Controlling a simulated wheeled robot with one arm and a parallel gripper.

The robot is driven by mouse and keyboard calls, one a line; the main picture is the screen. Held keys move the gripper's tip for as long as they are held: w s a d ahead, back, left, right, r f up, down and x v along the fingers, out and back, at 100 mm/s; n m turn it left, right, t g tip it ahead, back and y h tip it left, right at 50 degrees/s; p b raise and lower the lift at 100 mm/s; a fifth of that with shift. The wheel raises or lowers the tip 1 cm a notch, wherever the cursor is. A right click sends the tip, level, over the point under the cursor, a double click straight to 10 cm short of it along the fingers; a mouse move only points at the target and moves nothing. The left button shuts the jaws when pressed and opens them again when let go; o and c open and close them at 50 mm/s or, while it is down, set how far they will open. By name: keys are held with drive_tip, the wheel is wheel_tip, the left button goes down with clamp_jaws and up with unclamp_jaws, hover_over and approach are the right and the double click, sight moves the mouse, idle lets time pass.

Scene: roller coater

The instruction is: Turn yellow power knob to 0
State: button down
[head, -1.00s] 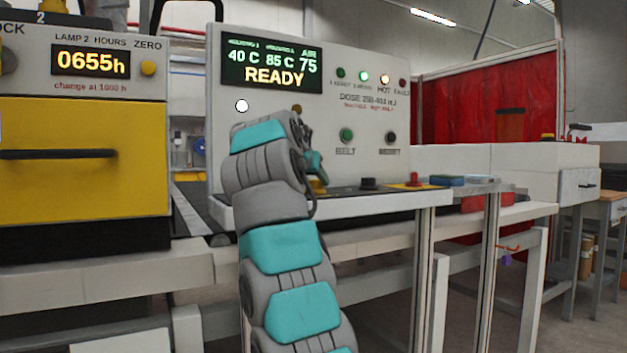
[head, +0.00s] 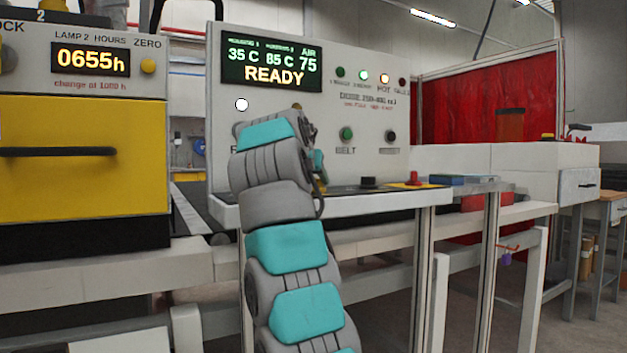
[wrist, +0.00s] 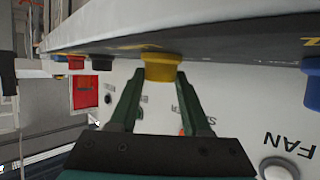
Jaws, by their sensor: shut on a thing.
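The yellow power knob (wrist: 160,66) is at the top middle of the wrist view, on the dark strip of the console's ledge. My gripper (wrist: 160,76) has its two green fingers on either side of the knob and is shut on it. In the head view my gripper (head: 320,172) is mostly hidden behind my own wrist, low in front of the grey panel. The knob is hidden there, and its pointer and any 0 mark cannot be read.
A black knob (head: 369,182) and a red knob (head: 414,179) stand along the ledge to the right. A blue knob (wrist: 312,80) is near the right edge of the wrist view. The panel display (head: 270,63) reads READY. A yellow-fronted cabinet (head: 85,150) stands at left.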

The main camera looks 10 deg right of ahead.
drive_tip(key=shift+n+y+b, duration=0.3)
drive_tip(key=shift+n+y, duration=0.1)
idle(0.3)
drive_tip(key=shift+r+t, duration=0.1)
drive_tip(key=shift+t, duration=0.2)
drive_tip(key=shift+d, duration=0.2)
drive_tip(key=shift+n, duration=0.3)
